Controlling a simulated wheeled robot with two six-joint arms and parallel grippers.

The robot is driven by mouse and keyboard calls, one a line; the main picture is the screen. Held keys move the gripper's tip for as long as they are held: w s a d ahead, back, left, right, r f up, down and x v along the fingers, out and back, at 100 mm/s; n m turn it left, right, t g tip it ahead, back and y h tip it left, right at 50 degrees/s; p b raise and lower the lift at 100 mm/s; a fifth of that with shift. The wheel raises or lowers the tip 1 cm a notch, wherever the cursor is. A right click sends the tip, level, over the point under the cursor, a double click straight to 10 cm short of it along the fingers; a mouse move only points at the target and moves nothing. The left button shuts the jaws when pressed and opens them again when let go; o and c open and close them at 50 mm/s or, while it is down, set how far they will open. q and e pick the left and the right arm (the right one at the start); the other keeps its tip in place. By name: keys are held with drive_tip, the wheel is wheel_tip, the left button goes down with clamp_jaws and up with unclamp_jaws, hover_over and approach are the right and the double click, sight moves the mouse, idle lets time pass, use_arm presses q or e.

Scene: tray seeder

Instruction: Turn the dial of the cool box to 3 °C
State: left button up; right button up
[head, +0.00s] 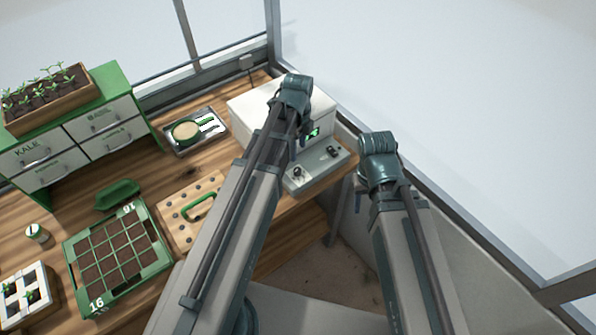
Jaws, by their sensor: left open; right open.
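The cool box (252,103) is a white box at the back right corner of the bench. Its grey front panel (318,168) carries a small green-lit display (313,133) and two dark knobs, a left knob (297,172) and a right knob (333,152). The display reading and dial marks are too small to read. My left arm crosses in front of the box; my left gripper (305,133) is open, close to the display and above the panel, largely hidden by its wrist. My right gripper (359,195) is open, right of the panel beyond the bench edge, mostly hidden by its wrist.
A metal tray (166,142) with a round sieve lies left of the box. A wooden board with a green handle (197,207), a green seed tray (72,245) and a green drawer unit (130,90) stand further left. A window frame borders the right.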

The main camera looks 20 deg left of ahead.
sight(298, 170)
use_arm(q)
wheel_tip(298, 170, down, 10)
drive_tip(key=b, duration=0.9)
drive_tip(key=shift+f, duration=0.25)
clamp_jaws()
